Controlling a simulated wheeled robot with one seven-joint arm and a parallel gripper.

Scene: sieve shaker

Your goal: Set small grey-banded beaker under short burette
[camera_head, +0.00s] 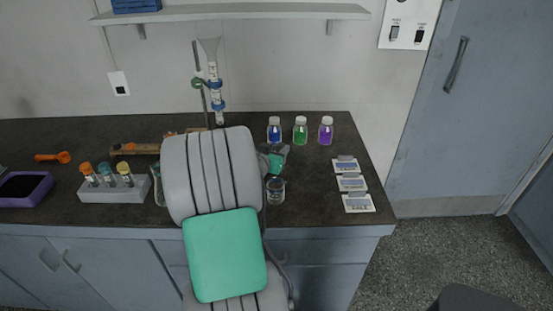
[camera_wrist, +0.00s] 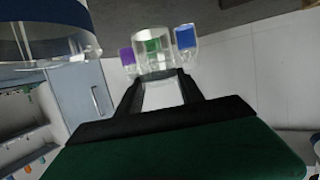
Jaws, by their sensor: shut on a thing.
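My gripper (camera_wrist: 160,82) is shut on a small clear glass beaker (camera_wrist: 153,42), which shows beyond the fingertips in the wrist view, where the picture is upside down. Its band cannot be made out clearly. In the head view my gripper (camera_head: 272,158) is mostly hidden behind my arm, right of centre over the counter. A burette (camera_head: 213,72) with blue clamps stands upright on a thin rod at the back of the counter, left of my gripper. Its lower end and base are hidden behind my arm.
Another beaker (camera_head: 275,190), dark-banded, stands near the front edge; a blue-banded glass (camera_wrist: 45,35) looms close in the wrist view. Blue (camera_head: 274,130), green (camera_head: 300,131) and purple (camera_head: 326,131) bottles stand behind right. A vial rack (camera_head: 113,191) is left.

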